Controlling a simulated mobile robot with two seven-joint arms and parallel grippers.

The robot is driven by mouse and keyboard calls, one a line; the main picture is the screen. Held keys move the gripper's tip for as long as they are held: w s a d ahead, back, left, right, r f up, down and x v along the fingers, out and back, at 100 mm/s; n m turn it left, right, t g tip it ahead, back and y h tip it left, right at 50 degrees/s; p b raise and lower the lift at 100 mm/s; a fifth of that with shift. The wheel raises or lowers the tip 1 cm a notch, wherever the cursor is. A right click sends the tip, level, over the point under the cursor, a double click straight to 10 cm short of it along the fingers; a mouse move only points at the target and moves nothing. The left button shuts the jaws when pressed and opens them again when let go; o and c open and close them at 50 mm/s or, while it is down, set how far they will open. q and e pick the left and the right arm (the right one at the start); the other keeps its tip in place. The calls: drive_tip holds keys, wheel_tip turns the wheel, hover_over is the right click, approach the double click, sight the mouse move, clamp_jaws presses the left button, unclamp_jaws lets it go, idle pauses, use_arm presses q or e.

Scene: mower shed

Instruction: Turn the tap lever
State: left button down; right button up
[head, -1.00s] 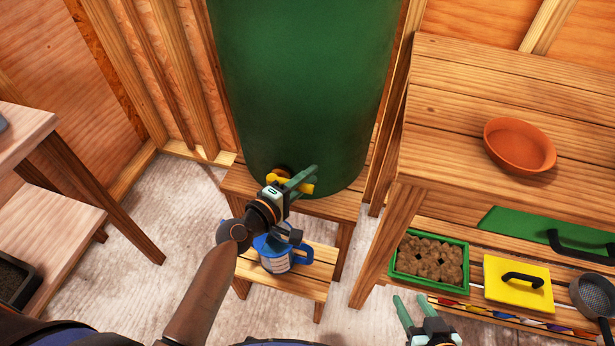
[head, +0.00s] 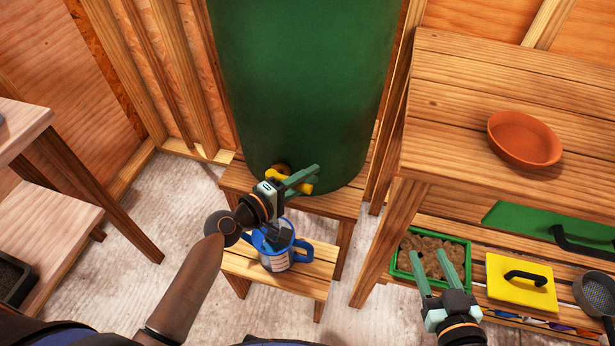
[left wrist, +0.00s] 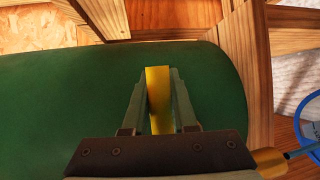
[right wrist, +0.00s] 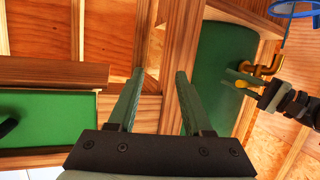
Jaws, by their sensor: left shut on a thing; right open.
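The tap (head: 280,170) is brass-yellow and sits low on the front of a large green barrel (head: 310,90). Its yellow lever (head: 304,188) also shows in the left wrist view (left wrist: 158,90), between the two fingers. My left gripper (head: 312,174) is shut on this lever; its fingers hide part of it in the head view. The tap shows again at the right of the right wrist view (right wrist: 268,66). My right gripper (head: 430,256) is open and empty, in front of the right bench's lower shelf, well apart from the tap.
The right bench (head: 450,110) bears a terracotta dish (head: 524,139). Its lower shelf holds a green seed tray (head: 404,276) and a yellow float (head: 520,284).

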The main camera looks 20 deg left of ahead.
sight(304, 190)
use_arm(q)
drive_tip(key=m+g+h+b, duration=0.1)
drive_tip(key=s+m+h+b, duration=0.1)
drive_tip(key=shift+s+f+g+b, duration=0.2)
drive_tip(key=shift+f+g+b, duration=0.1)
drive_tip(key=shift+g, duration=0.1)
use_arm(e)
wheel_tip(304, 190, up, 14)
drive_tip(key=w+n+t+y, duration=0.1)
drive_tip(key=n+t+y, duration=0.2)
drive_tip(key=t, duration=0.3)
use_arm(q)
drive_tip(key=shift+s+r+m+g+h+b, duration=0.15)
drive_tip(key=shift+s+m+g+h+b, duration=0.5)
drive_tip(key=shift+m+g+h+b, duration=0.45)
drive_tip(key=shift+s, duration=0.1)
use_arm(e)
drive_tip(key=s+a+r+n+t+y, duration=0.2)
drive_tip(key=s+r+n+y, duration=0.4)
drive_tip(key=r, duration=0.5)
drive_tip(key=shift+s+y, duration=0.3)
drive_tip(key=shift+y, duration=0.9)
use_arm(q)
drive_tip(key=shift+s+r+g+b, duration=0.1)
drive_tip(key=shift+g+b, duration=0.2)
drive_tip(key=shift+b, duration=0.05)
drive_tip(key=c, duration=0.7)
unclamp_jaws()
drive_tip(key=shift+h, duration=0.3)
